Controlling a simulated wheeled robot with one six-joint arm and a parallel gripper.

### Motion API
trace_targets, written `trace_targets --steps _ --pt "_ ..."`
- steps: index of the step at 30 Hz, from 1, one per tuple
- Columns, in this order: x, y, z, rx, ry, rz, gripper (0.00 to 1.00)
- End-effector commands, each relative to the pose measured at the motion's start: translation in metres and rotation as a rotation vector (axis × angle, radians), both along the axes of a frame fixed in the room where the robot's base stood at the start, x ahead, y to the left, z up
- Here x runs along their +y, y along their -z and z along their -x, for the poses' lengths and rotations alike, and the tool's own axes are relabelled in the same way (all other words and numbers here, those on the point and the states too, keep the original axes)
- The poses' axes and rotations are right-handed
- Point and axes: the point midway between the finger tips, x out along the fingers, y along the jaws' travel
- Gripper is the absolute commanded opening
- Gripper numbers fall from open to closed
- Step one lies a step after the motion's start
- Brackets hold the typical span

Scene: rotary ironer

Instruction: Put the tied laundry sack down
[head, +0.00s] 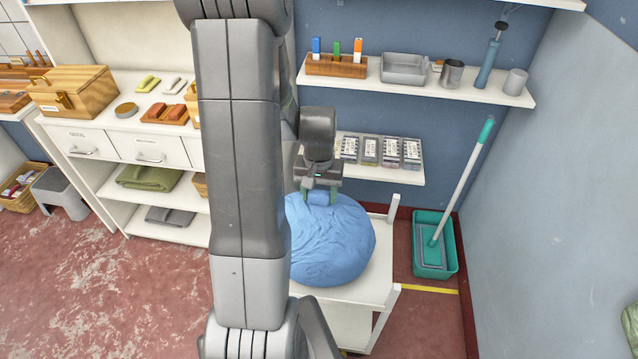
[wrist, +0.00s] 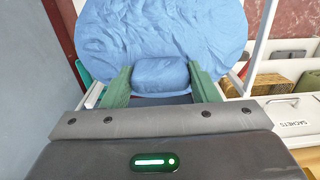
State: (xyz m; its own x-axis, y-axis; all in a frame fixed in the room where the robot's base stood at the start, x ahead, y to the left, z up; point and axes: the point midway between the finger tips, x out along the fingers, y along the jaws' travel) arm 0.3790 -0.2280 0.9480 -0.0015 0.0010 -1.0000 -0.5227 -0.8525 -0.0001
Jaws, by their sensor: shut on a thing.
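The tied laundry sack (head: 335,243) is a round blue cloth bundle at the white cart (head: 375,277) in the head view. My gripper (head: 322,192) is above it, shut on the blue tied neck at its top. In the wrist view the two green fingers of my gripper (wrist: 162,82) clasp the neck from both sides, and the sack (wrist: 165,28) spreads out beyond them. My arm hides the sack's left edge and part of the cart. I cannot tell whether the sack's underside touches the cart top.
A teal mop bucket (head: 434,262) with a mop stands right of the cart. A low wall shelf (head: 408,175) with several packets is close behind my gripper, and a higher shelf (head: 430,85) holds containers. A white cabinet (head: 110,150) stands left. Red floor is clear in front.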

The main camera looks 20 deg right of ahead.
Motion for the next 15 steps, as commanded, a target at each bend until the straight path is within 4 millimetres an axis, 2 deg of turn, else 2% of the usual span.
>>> trace_targets --steps 15 --pt "-0.0004 0.0088 -0.0007 -0.003 0.0 0.002 0.0"
